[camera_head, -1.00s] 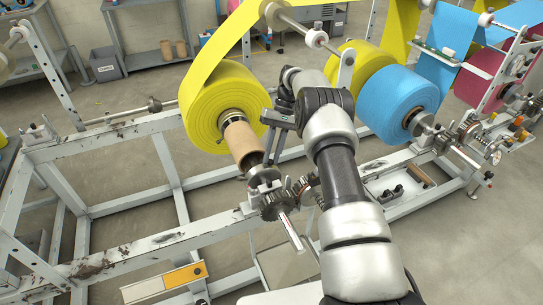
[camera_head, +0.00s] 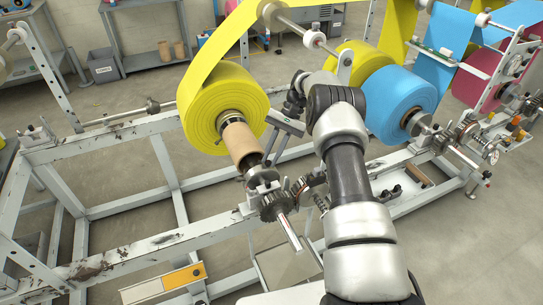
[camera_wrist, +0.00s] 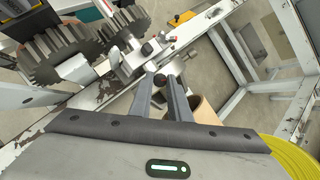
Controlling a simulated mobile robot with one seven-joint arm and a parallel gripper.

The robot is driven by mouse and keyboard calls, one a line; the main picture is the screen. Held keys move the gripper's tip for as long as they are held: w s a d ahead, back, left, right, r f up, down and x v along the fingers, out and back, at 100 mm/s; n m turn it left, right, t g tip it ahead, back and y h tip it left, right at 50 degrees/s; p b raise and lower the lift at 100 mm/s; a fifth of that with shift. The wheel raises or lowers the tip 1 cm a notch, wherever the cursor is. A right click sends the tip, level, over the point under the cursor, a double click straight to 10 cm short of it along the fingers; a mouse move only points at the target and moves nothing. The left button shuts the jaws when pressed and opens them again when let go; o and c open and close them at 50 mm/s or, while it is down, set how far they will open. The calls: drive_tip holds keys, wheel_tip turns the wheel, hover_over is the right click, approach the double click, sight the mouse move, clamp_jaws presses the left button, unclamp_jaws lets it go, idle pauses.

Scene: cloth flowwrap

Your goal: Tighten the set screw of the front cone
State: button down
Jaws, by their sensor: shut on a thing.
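The front cone (camera_head: 261,172) is a grey metal piece on the shaft, at the near end of the brown cardboard core (camera_head: 241,142) of the yellow roll (camera_head: 224,102). My gripper (camera_head: 270,145) is above and right of the core, close to the cone. In the wrist view its two fingers (camera_wrist: 162,78) point down towards the shaft and are close together on a small dark round part (camera_wrist: 160,80), seemingly the set screw's head. The fingers hide most of it. The core (camera_wrist: 205,110) shows right of the fingers.
Toothed gears (camera_head: 274,206) sit on the shaft end, near the cone; they also show in the wrist view (camera_wrist: 70,50). The white frame rail (camera_head: 150,247) runs below. A blue roll (camera_head: 400,100) stands to the right of my arm.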

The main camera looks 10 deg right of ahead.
drive_tip(key=c, duration=1.7)
unclamp_jaws()
drive_tip(key=shift+o, duration=0.2)
